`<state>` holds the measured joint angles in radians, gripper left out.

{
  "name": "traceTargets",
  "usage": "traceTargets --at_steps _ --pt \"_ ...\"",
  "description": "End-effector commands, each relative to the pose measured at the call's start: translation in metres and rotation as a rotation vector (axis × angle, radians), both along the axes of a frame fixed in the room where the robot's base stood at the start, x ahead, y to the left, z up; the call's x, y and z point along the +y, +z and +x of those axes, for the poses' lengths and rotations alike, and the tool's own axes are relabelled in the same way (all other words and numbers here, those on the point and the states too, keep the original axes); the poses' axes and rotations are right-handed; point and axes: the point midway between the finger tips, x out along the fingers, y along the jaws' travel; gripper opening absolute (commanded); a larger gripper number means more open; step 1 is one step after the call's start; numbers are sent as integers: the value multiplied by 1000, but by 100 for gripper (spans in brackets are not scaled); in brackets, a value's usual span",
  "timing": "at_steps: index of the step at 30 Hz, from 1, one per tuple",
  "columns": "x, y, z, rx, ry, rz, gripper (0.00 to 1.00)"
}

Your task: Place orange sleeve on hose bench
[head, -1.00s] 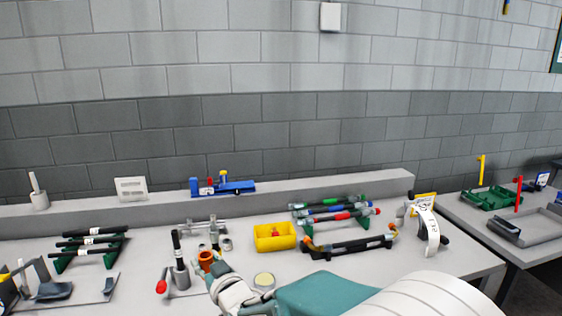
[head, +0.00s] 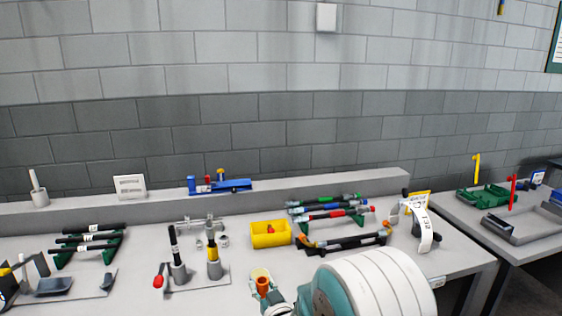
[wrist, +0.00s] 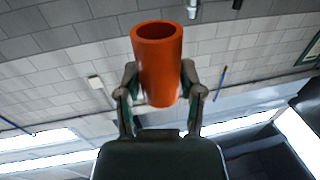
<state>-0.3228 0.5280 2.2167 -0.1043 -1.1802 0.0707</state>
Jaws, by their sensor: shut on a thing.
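My gripper (wrist: 160,88) is shut on the orange sleeve (wrist: 160,65). The sleeve is a hollow orange tube held between the two fingers, its open end showing at the top in the wrist view. In the head view the sleeve (head: 263,289) is at the lower middle, in front of a pale yellow disc (head: 260,272). The gripper (head: 272,298) shows only partly there, beside my arm. The grey bench (head: 130,285) lies behind and to the left. I cannot tell the sleeve's height above the bench.
Two upright posts, one black-topped (head: 174,245) and one yellow-banded (head: 213,245), stand on a plate left of the sleeve. A yellow bin (head: 270,234) and a rack of coloured tools (head: 330,215) are behind it. A second table (head: 500,210) is at right. Bare bench shows at front left.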

Motion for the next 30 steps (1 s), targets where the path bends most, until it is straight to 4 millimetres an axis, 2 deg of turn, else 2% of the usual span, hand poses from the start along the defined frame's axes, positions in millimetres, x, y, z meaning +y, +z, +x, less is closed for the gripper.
traceTargets --at_steps 1,6,12,15,18,21,30 --pt "-21 -22 2 12 -41 -3 17" --pt "-86 -78 -1 13 -172 -6 17" --pt "-159 -132 -24 8 -324 -18 17" --pt "-183 -149 -36 3 -377 -24 17" --pt "-197 -158 -44 0 -408 -29 17" --pt "-202 -161 -47 -4 -420 -31 17" --pt "-202 -160 -47 -4 -420 -31 17"
